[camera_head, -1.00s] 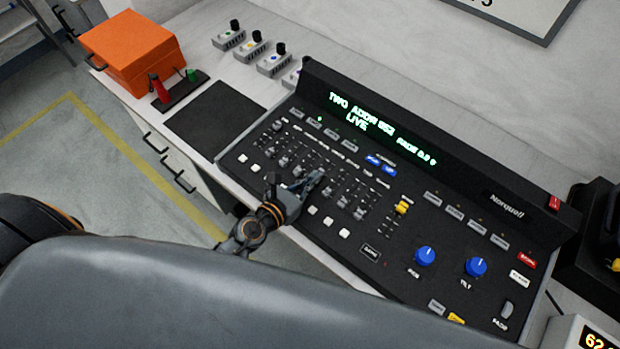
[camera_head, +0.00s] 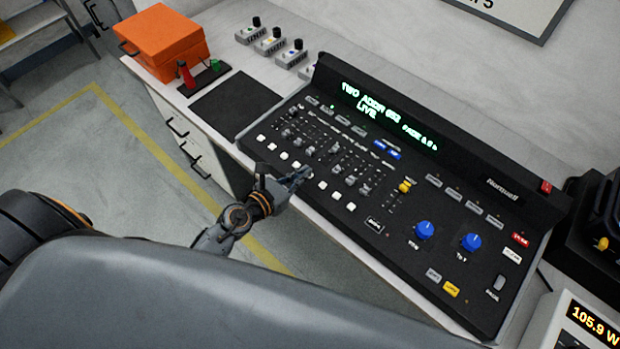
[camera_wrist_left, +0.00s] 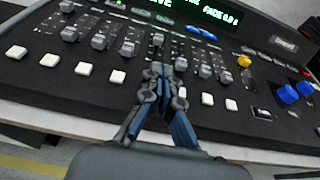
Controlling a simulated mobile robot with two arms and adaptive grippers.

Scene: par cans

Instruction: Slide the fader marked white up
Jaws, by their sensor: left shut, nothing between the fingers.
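The black lighting console (camera_head: 385,250) has a row of grey faders; their printed labels are too small to read for certain. One grey fader cap (camera_head: 335,149) sits higher in its slot than its neighbours; it also shows in the left wrist view (camera_wrist_left: 158,40), just beyond my fingertips. The other grey caps, such as one fader cap (camera_wrist_left: 181,64) to its right, sit lower. My left gripper (camera_head: 304,175) is shut and empty at the console's front part, near the white buttons. In the left wrist view my left gripper (camera_wrist_left: 162,72) points at the faders. My right gripper is not in view.
A yellow fader (camera_head: 405,187) and blue knobs (camera_head: 424,230) lie to the right. A green-lit display (camera_head: 385,115) runs along the back. An orange case (camera_head: 162,40) and small dimmer boxes (camera_head: 268,42) stand at the back left. A wattage meter (camera_head: 595,325) is at lower right.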

